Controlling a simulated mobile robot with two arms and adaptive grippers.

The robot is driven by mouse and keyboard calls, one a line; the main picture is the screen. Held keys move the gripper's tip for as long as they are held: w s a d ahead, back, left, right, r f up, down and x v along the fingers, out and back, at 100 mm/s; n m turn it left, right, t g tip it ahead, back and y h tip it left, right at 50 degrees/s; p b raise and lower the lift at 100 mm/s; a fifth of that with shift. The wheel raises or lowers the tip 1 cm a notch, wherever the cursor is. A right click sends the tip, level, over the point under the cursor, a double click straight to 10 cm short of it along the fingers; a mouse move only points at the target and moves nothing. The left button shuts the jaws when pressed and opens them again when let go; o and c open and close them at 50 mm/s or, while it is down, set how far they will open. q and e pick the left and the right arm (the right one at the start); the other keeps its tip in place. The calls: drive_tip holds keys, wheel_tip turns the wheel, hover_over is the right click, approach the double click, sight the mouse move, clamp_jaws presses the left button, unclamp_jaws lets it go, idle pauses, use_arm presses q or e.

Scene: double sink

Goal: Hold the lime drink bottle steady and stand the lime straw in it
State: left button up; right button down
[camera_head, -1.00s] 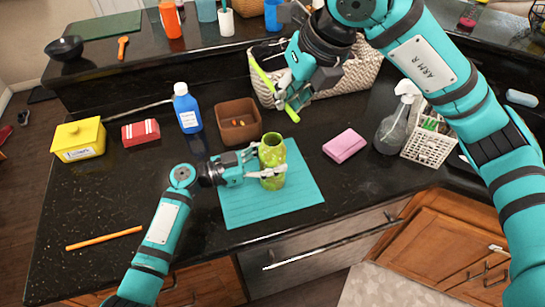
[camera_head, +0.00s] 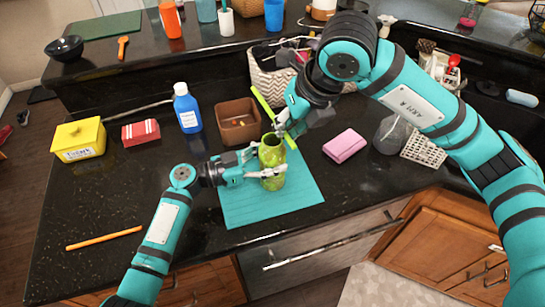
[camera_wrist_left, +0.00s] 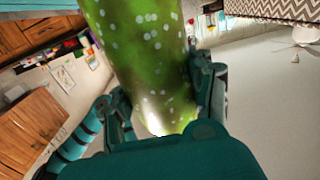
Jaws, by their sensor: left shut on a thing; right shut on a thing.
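The lime drink bottle (camera_head: 271,156), green with pale dots, stands upright on the teal mat (camera_head: 240,209). My left gripper (camera_head: 268,173) is shut on it from the left. In the left wrist view the bottle (camera_wrist_left: 145,60) fills the space between the fingers of my left gripper (camera_wrist_left: 160,110). The lime straw (camera_head: 265,106) is held tilted in my right gripper (camera_head: 284,122), which is shut on it just above and behind the bottle.
A brown box (camera_head: 238,133) and a blue bottle (camera_head: 187,112) stand behind left.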

sight(288, 136)
drive_tip(key=shift+f, duration=1.8)
drive_tip(key=c, duration=1.3)
unclamp_jaws()
drive_tip(key=shift+r, duration=0.15)
drive_tip(key=v, duration=1.2)
